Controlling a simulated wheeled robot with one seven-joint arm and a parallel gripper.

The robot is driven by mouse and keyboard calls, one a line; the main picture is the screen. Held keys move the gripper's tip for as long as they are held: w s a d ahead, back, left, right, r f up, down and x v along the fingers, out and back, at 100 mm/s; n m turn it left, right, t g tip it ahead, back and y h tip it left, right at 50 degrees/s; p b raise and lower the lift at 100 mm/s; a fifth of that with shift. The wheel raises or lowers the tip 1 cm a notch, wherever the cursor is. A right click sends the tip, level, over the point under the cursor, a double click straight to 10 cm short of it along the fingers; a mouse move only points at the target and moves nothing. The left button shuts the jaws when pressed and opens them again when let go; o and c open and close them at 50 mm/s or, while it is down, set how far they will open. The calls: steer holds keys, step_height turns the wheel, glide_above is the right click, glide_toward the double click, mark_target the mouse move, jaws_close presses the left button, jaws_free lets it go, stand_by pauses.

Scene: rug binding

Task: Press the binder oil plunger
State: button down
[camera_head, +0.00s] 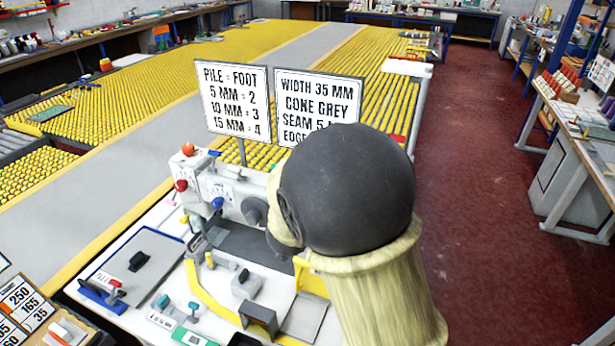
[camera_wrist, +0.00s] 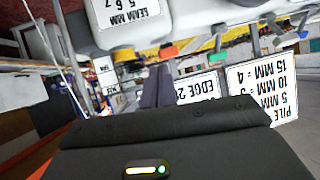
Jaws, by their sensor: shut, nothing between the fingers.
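The white binding machine (camera_head: 228,190) stands at the near end of the yellow roller table. My gripper (camera_wrist: 159,70) shows there as two dark fingers close together, shut and empty, pointing toward the machine. Contact cannot be told. In the head view my arm hides the gripper and the machine's right side.
Two signs (camera_head: 235,100) (camera_head: 318,95) stand behind the machine. The white bench (camera_head: 150,260) holds a black-handled plate, small levers and grey blocks. A side bench (camera_head: 590,150) stands at right. The red floor (camera_head: 480,200) between is clear.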

steer(key=a+r+m+t+h+p, duration=0.1)
steer(key=a+r+t+h, duration=0.1)
steer(key=r, duration=0.3)
steer(key=shift+s+a+h+p, duration=0.15)
steer(key=shift+a+h+p, duration=0.15)
steer(key=shift+a+h, duration=0.35)
steer(key=shift+a+r, duration=0.1)
steer(key=p+x, duration=0.1)
steer(key=x, duration=0.2)
steer(key=f+p+x, duration=0.1)
steer(key=p+x, duration=0.1)
steer(key=x, duration=0.2)
steer(key=f+p+x, duration=0.1)
steer(key=x, duration=0.2)
steer(key=shift+f+p, duration=0.2)
steer(key=shift+p, duration=0.1)
steer(key=shift+f, duration=0.8)
